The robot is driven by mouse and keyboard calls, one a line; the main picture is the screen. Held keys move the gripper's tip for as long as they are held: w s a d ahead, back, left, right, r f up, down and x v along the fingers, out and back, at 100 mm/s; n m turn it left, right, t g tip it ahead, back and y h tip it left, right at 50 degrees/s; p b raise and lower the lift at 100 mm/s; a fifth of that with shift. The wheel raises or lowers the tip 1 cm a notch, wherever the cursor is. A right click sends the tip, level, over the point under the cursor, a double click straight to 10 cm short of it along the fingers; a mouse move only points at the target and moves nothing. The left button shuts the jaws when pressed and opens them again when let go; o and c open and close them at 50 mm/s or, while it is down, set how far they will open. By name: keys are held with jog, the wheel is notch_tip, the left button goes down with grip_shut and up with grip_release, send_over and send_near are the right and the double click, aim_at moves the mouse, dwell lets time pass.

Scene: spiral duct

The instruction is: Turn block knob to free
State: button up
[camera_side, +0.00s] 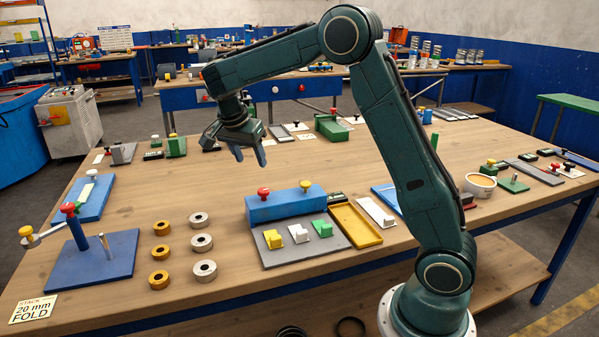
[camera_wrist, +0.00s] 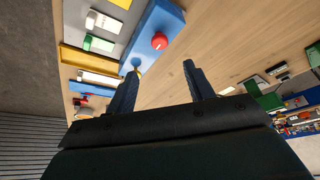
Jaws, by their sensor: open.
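A long blue block (camera_side: 285,204) lies across the back of a grey plate (camera_side: 274,256) near the table's front edge. A red knob (camera_side: 264,192) stands on its left part and a yellow knob (camera_side: 305,185) near its right end. My gripper (camera_side: 250,157) is open and empty, in the air above and behind the block, apart from both knobs. In the wrist view, the blue block (camera_wrist: 152,30) is at the top, with the red knob (camera_wrist: 159,42) beyond my open fingers (camera_wrist: 160,72). The other knob (camera_wrist: 137,63) shows close beside the left finger's tip. I cannot tell which way the knobs are turned.
Yellow, white and green small blocks (camera_side: 321,228) sit on the grey plate. A yellow tray (camera_side: 354,224) is to its right. Several brass and steel rings (camera_side: 205,270) and a blue stand (camera_side: 90,262) are to the left. Bare wood (camera_side: 190,187) lies behind the rings.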

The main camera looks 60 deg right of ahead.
aim_at(263, 190)
jog(key=x, duration=1.2)
jog(key=shift+f, duration=0.1)
jog(key=c, duration=1)
